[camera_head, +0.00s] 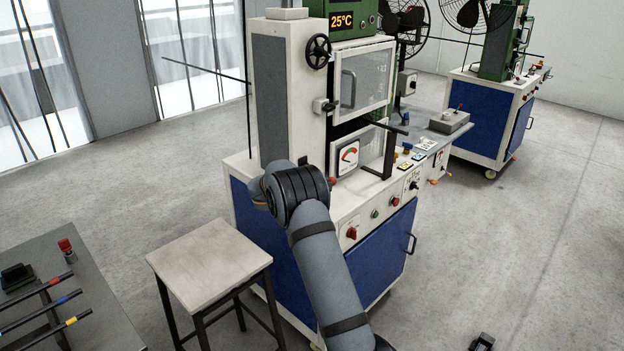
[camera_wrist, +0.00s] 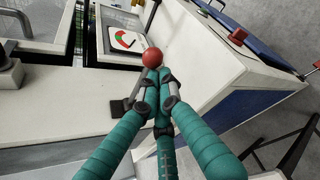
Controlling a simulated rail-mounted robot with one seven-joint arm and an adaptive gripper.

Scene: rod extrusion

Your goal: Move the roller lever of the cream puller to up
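The cream puller (camera_head: 290,100) is a cream-coloured cabinet and column with blue lower panels, in the middle of the head view. A red ball knob (camera_wrist: 152,58), apparently the end of the roller lever, shows in the wrist view; a small red spot beside the gauge shows in the head view (camera_head: 332,181). In the head view my arm hides the gripper.
A handwheel (camera_head: 318,51) is on the column. A stool (camera_head: 209,262) stands left of the cabinet, and a dark table with rods (camera_head: 45,307) is at the lower left. Open floor lies to the right.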

